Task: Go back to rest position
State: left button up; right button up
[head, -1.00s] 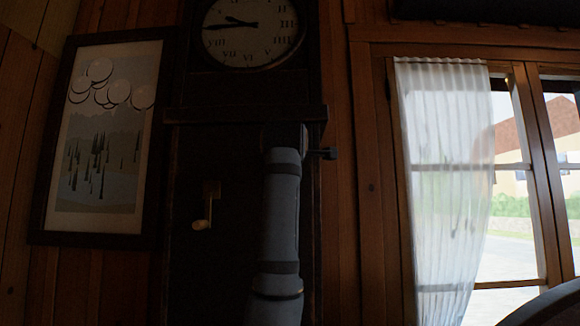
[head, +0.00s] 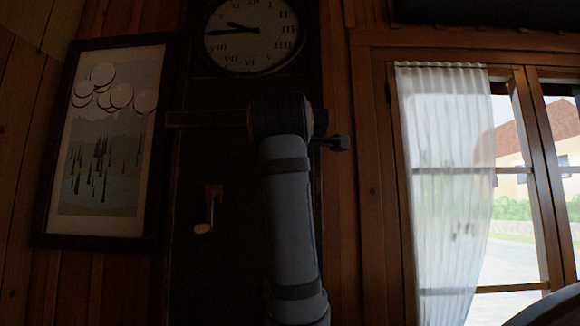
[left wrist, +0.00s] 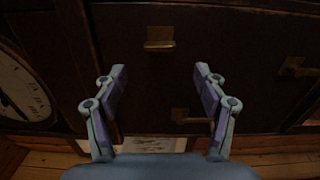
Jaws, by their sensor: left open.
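My left gripper (left wrist: 160,78) is open in the left wrist view, its two fingers wide apart with nothing between them. Past the fingers is a dark wooden front with a brass handle (left wrist: 160,38). In the head view my grey arm rises up the middle in front of the clock case; its gripper cannot be made out there. My right gripper is in neither view. No spools show.
A tall dark clock with a round face (head: 251,34) stands against the wood wall. A framed picture (head: 100,140) hangs left of it. A window with a white curtain (head: 446,180) is on the right.

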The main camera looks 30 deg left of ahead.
pick_arm(q)
jog(key=shift+s+d, duration=0.35)
jog(key=shift+s, duration=0.3)
jog(key=shift+f, duration=0.1)
